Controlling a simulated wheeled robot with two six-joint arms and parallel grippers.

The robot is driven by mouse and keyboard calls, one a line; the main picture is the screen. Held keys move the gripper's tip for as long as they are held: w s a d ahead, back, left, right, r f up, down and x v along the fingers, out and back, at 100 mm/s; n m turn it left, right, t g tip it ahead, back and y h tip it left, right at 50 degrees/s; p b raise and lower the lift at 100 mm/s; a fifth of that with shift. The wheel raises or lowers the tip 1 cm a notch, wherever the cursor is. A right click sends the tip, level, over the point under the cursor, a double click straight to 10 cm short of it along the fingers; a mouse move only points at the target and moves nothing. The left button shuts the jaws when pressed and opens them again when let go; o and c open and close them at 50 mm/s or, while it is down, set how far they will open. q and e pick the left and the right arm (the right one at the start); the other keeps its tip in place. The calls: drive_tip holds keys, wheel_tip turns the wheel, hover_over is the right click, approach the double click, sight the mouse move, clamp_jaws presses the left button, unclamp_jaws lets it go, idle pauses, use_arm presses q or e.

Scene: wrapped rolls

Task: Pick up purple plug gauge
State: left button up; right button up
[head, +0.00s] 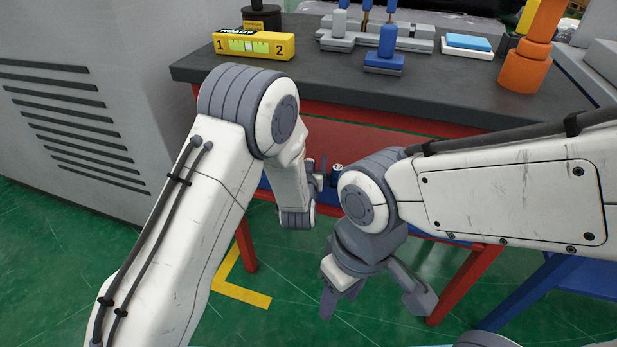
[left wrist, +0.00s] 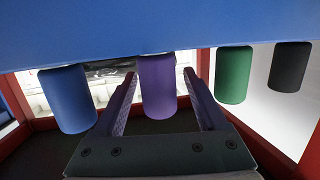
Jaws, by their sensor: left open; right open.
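The purple plug gauge (left wrist: 158,88) is a cylinder against the underside of a blue surface (left wrist: 170,28) in the left wrist view. My left gripper (left wrist: 160,76) is open, with one finger on each side of the purple cylinder. Small gaps seem to show beside it, and I cannot tell whether either finger touches. In the head view my left gripper (head: 317,174) is at the front of the red bench, mostly hidden by its own arm. I cannot make out the purple gauge there. My right gripper (head: 374,298) is open and empty, pointing down above the green floor.
A blue cylinder (left wrist: 68,98) is left of the purple one; a green cylinder (left wrist: 234,76) and a black cylinder (left wrist: 289,67) are to its right. The dark benchtop (head: 330,85) holds a yellow box (head: 254,44), a blue block (head: 385,55) and an orange piece (head: 527,65).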

use_arm(q)
drive_tip(key=shift+w, duration=0.2)
clamp_jaws()
